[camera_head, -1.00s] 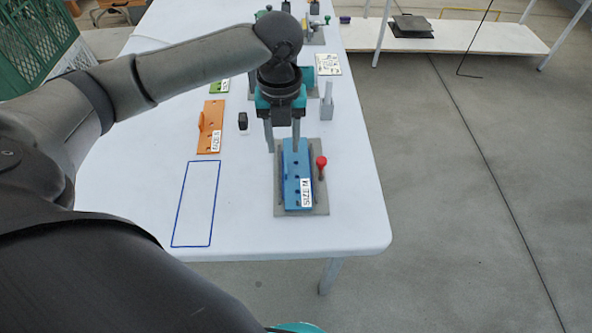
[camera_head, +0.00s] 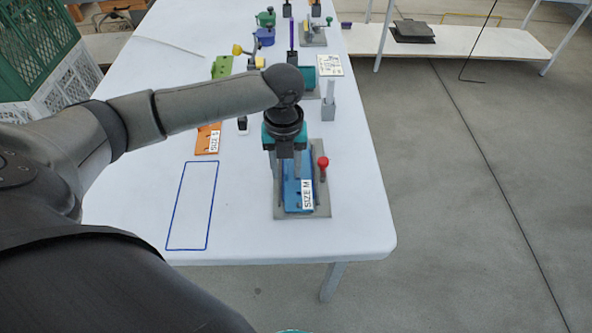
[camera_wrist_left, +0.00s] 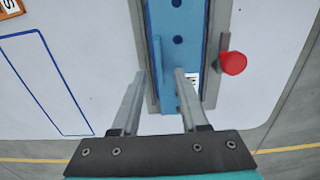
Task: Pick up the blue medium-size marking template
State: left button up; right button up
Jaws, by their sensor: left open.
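The blue marking template (camera_head: 292,202), labelled SIZE M, lies on a grey base plate (camera_head: 322,207) near the table's front edge. It also shows in the left wrist view (camera_wrist_left: 178,62), with a raised blue rib along its left side and dark holes. My left gripper (camera_head: 287,172) is above the template, pointing down, open and empty. In the left wrist view its fingers (camera_wrist_left: 160,76) stand on either side of the rib; whether they touch the template I cannot tell. The gripper hides the far part of the template. My right gripper is not in view.
A red-knobbed lever (camera_head: 323,163) stands close to the right of the template. An orange template (camera_head: 207,139) and a green one (camera_head: 222,66) lie to the left. A blue outlined rectangle (camera_head: 192,205) on the white table is empty. A grey post (camera_head: 328,105) stands behind.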

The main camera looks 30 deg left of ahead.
pick_arm(q)
grip_shut()
jog(key=shift+r, duration=0.1)
dwell(0.6)
